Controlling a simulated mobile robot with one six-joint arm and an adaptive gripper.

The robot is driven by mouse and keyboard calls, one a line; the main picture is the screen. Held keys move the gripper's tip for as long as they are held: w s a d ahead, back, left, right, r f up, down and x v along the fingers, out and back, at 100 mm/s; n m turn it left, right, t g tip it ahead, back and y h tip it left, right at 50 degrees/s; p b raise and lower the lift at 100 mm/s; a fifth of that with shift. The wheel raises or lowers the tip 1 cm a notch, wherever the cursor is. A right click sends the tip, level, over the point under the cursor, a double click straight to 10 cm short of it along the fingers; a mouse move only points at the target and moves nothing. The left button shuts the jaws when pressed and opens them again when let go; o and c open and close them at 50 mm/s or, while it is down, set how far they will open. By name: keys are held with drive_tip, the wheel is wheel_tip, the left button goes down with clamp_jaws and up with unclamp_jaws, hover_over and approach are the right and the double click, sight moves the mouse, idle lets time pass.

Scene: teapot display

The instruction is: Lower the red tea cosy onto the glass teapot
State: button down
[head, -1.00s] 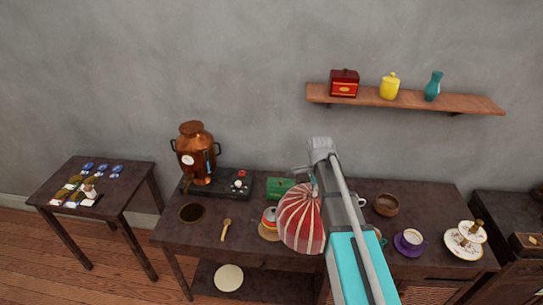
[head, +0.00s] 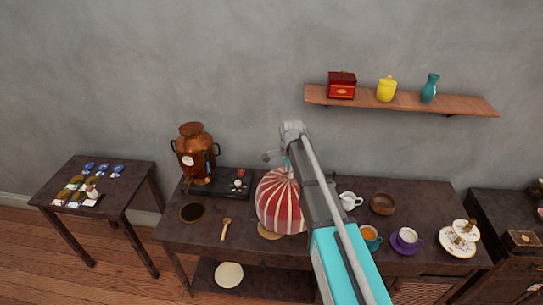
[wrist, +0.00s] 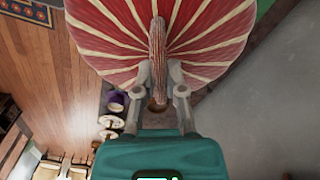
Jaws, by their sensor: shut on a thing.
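The red and cream striped tea cosy (head: 279,204) hangs from my gripper (head: 289,165) in the head view. In the wrist view my gripper (wrist: 159,92) is shut on the cosy's top loop (wrist: 158,55), with the cosy (wrist: 110,35) spreading out beyond it. The glass teapot is not visible now; the cosy hides the spot where a small pot-like thing stood on the round wooden mat (head: 268,236). Only the mat's front edge shows under the cosy. I cannot tell whether the cosy is around the teapot or still above it.
A copper urn (head: 195,152) and a black stove (head: 231,184) stand to the left. A wooden spoon (head: 226,229) lies in front. A white jug (head: 349,200), an orange-filled cup (head: 370,237), a wooden bowl (head: 382,204) and a purple saucer (head: 405,249) are to the right.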

sight(273, 176)
drive_tip(key=shift+n, duration=0.4)
drive_tip(key=w+a+r, duration=0.1)
drive_tip(key=a, duration=0.1)
drive_tip(key=w+a+r+p, duration=0.1)
drive_tip(key=a, duration=0.1)
drive_tip(key=w+a, duration=0.1)
drive_tip(key=a, duration=0.1)
drive_tip(key=shift+a+r+p, duration=0.15)
drive_tip(key=shift+r+p, duration=0.25)
drive_tip(key=shift+f, duration=0.15)
drive_tip(key=shift+f+b, duration=2.4)
drive_tip(key=shift+b, duration=0.15)
drive_tip(key=shift+f+b, duration=3.45)
drive_tip(key=shift+f, duration=0.05)
drive_tip(key=shift+f+b, duration=0.35)
drive_tip(key=shift+b, duration=0.05)
